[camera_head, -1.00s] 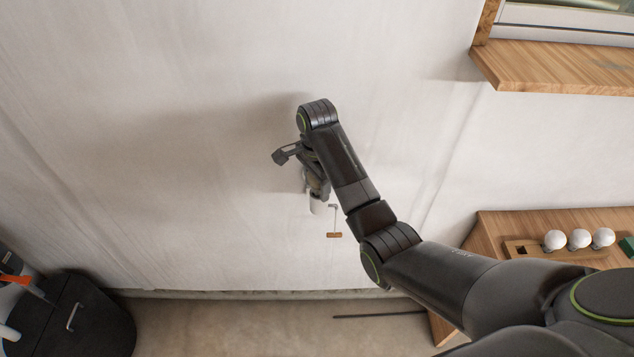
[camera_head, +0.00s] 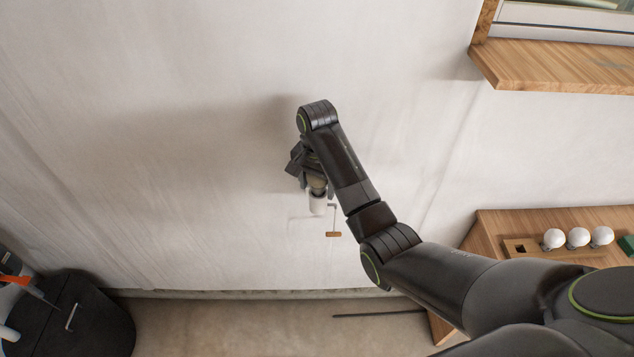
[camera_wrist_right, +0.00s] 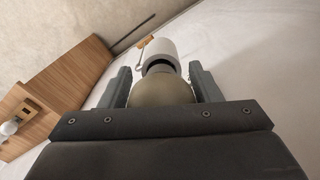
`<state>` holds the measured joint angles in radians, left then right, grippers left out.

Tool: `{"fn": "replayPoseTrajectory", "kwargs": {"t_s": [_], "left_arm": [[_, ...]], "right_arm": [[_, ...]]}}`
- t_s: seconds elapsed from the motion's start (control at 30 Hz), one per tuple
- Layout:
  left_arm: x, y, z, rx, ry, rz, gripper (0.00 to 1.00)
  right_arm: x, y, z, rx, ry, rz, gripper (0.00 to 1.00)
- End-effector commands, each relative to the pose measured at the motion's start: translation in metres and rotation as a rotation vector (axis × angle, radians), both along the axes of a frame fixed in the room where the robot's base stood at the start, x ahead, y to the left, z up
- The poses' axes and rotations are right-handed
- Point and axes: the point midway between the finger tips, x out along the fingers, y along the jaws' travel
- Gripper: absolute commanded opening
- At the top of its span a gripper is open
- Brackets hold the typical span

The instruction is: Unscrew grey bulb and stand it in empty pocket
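The grey bulb (camera_wrist_right: 163,92) sits at the mouth of a white cylindrical lamp socket (camera_wrist_right: 160,52) in the right wrist view. My right gripper (camera_wrist_right: 162,82) has one finger on each side of the bulb, close against its round glass. In the head view the right gripper (camera_head: 312,178) is at the wall beside the white socket (camera_head: 318,204), and the arm partly hides the bulb. The empty pocket (camera_head: 520,250) is a dark square hole in a wooden rack at the right. My left gripper is not in view.
Several white bulbs (camera_head: 578,238) stand in the rack beside the empty pocket, on a wooden shelf (camera_head: 485,232). A pull cord with a wooden handle (camera_head: 333,234) hangs by the socket. Another wooden shelf (camera_head: 550,68) is at upper right. A black bin (camera_head: 75,315) stands at lower left.

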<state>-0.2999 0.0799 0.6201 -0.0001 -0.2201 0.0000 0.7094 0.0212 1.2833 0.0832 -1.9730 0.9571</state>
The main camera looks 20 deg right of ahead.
Motion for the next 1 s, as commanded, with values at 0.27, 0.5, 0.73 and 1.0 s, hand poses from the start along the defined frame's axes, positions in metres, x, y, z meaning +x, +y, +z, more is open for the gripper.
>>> {"fn": "replayPoseTrajectory", "kwargs": {"t_s": [0.27,0.5,0.73,1.0], "left_arm": [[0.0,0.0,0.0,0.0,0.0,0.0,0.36],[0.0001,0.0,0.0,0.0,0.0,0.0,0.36],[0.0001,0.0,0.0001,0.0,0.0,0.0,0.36],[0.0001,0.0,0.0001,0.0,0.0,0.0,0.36]], "right_arm": [[0.0009,-0.0001,0.0012,-0.001,-0.004,-0.001,0.73],[0.0019,0.0002,0.0019,-0.001,-0.005,-0.093,0.73],[0.0037,0.0014,0.0022,-0.001,-0.006,-0.358,0.73],[0.0047,0.0019,0.0022,-0.002,-0.006,-0.513,0.73]]}}
